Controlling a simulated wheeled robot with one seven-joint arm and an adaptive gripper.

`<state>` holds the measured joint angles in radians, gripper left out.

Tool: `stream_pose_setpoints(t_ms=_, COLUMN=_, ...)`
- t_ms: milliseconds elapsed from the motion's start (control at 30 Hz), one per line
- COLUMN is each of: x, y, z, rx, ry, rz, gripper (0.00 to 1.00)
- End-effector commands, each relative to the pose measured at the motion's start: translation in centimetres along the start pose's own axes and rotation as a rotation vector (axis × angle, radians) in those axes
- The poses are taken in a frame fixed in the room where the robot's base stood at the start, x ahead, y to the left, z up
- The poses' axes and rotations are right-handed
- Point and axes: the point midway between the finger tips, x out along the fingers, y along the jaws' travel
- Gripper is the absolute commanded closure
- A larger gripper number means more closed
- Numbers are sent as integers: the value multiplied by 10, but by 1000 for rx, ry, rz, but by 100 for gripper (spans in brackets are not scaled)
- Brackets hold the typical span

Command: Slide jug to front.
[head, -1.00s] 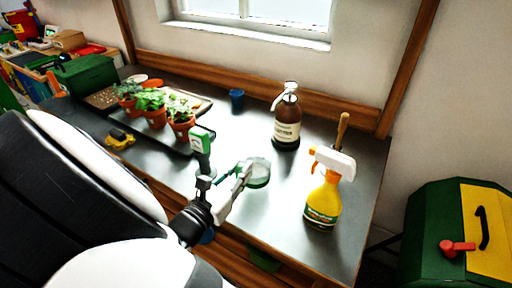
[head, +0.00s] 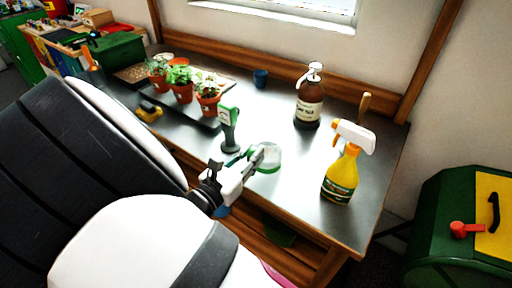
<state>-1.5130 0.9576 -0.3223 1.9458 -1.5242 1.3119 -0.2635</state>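A pale, see-through vessel with a green tint (head: 268,158), which looks like the jug, stands on the dark grey tabletop (head: 305,165) near its front edge. My gripper (head: 252,157) is at its left side, low over the table. A green part shows between the fingers and the vessel. The fingers are small and overlap the vessel's near side, so I cannot tell whether they are shut on it or only beside it.
A green-and-white upright tool (head: 229,128) stands just behind my gripper. A yellow spray bottle (head: 341,178) and brown pump bottle (head: 309,103) stand to the right. Bare tabletop lies around the vessel.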

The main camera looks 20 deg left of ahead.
Motion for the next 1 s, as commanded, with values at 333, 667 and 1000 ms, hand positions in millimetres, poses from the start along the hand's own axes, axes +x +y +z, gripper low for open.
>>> stream_pose_setpoints(t_ms=333, x=0, y=0, z=0, rx=0, ry=0, rz=1, gripper=59)
stream_pose_setpoints(t_ms=667, x=-34, y=2, z=0, rx=1, ry=1, rz=6, gripper=59)
stream_pose_setpoints(t_ms=1000, x=-73, y=1, z=0, rx=0, ry=0, rz=2, gripper=59)
